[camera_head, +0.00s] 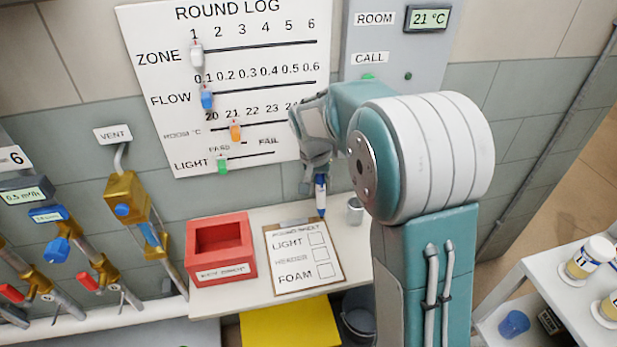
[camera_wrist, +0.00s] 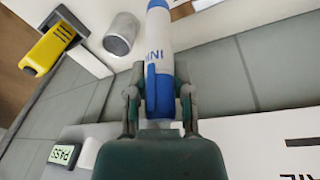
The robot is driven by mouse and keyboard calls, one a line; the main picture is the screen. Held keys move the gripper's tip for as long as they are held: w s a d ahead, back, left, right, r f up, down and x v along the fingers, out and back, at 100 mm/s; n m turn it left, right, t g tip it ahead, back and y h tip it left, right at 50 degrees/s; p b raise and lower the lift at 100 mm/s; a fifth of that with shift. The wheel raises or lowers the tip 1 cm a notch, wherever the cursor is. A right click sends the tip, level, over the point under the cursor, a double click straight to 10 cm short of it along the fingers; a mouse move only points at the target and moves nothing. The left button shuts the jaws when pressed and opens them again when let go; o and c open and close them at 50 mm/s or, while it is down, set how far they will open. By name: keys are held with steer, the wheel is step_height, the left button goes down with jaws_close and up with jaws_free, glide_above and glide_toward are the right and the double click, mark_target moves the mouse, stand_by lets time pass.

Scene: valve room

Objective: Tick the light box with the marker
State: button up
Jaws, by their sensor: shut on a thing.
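My gripper (camera_head: 317,176) is shut on the marker (camera_head: 321,198), a white and blue pen held point down. The marker also shows between my fingers in the wrist view (camera_wrist: 158,45), with its far end cut off by the frame's top. The round sheet (camera_head: 285,279) lies on a brown clipboard on the white shelf. The light box (camera_head: 317,239) is the top square on the sheet and looks empty. The marker's lower end is near the sheet's top right corner; whether it touches anything cannot be told.
A metal cup (camera_head: 354,211) stands right of the sheet, and shows in the wrist view (camera_wrist: 122,33). A red box (camera_head: 219,260) stands left of the sheet. The wall board (camera_head: 270,140) with sliders is behind. A yellow object (camera_wrist: 48,50) is at the wrist view's upper left.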

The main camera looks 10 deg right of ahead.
steer(key=shift+d+f, duration=0.25)
steer(key=shift+f, duration=0.55)
steer(key=f, duration=0.2)
steer(key=a+f, duration=0.1)
steer(key=f, duration=0.2)
steer(key=shift+a+f, duration=0.3)
steer(key=shift+a, duration=0.1)
steer(key=shift+a+f, duration=0.2)
steer(key=shift+a, duration=0.1)
steer(key=shift+d+f, duration=0.1)
steer(key=shift+d, duration=0.15)
